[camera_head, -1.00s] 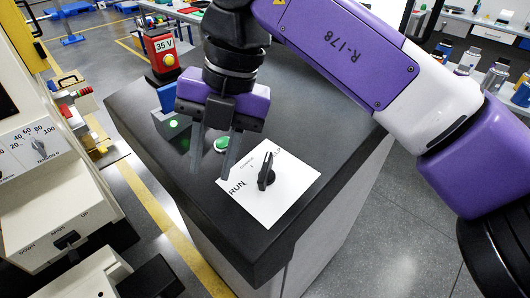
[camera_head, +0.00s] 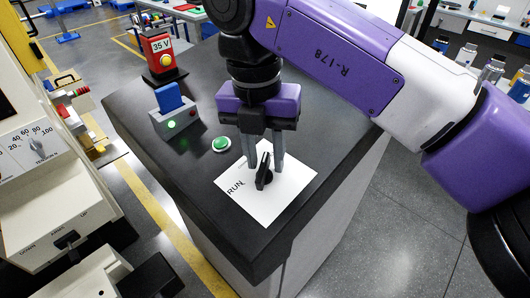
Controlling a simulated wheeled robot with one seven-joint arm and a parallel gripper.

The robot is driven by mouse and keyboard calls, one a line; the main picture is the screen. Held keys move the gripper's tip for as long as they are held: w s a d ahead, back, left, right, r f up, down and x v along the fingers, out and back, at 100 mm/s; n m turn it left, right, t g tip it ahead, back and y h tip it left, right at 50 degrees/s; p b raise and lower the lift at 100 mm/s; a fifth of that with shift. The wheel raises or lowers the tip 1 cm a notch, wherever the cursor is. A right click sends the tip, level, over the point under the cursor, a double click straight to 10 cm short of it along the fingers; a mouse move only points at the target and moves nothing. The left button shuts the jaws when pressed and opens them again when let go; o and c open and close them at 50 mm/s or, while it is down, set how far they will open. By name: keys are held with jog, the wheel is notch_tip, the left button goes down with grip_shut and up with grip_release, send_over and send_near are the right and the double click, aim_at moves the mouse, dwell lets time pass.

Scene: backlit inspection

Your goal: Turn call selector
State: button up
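The call selector is a black pointer knob (camera_head: 263,176) on a white square plate (camera_head: 271,211) on the dark bench top. The word RUN is printed at the plate's left; the rest of its lettering is hidden behind my gripper. The knob's upper end points up in the picture. My gripper (camera_head: 266,163) points down just behind the knob, its two grey fingers apart, one at each side of the knob's upper part. I cannot tell whether either finger touches the knob.
A green button (camera_head: 222,144) is left of the plate. The front bench top is clear.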

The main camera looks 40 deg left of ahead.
aim_at(251, 183)
jog(key=shift+f, duration=0.15)
grip_shut()
jog(key=shift+n, duration=0.3)
jog(key=n, duration=0.4)
jog(key=shift+s+a+h+p, duration=0.2)
jog(key=shift+a+h+p, duration=0.1)
jog(key=shift+a+p, duration=0.1)
jog(key=n, duration=0.4)
jog(key=s+n+t, duration=0.1)
jog(key=n, duration=0.1)
jog(key=shift+a+n, duration=0.15)
jog(key=shift+n, duration=0.25)
jog(key=n, duration=0.3)
jog(key=s+n+t, duration=0.1)
jog(key=n, duration=0.2)
jog(key=shift+f, duration=0.1)
jog(key=n, duration=0.4)
jog(key=s+n+b, duration=0.1)
jog(key=n, duration=0.1)
jog(key=shift+d+n+t, duration=0.3)
jog(key=shift+d+t, duration=0.05)
jog(key=shift+t, duration=0.05)
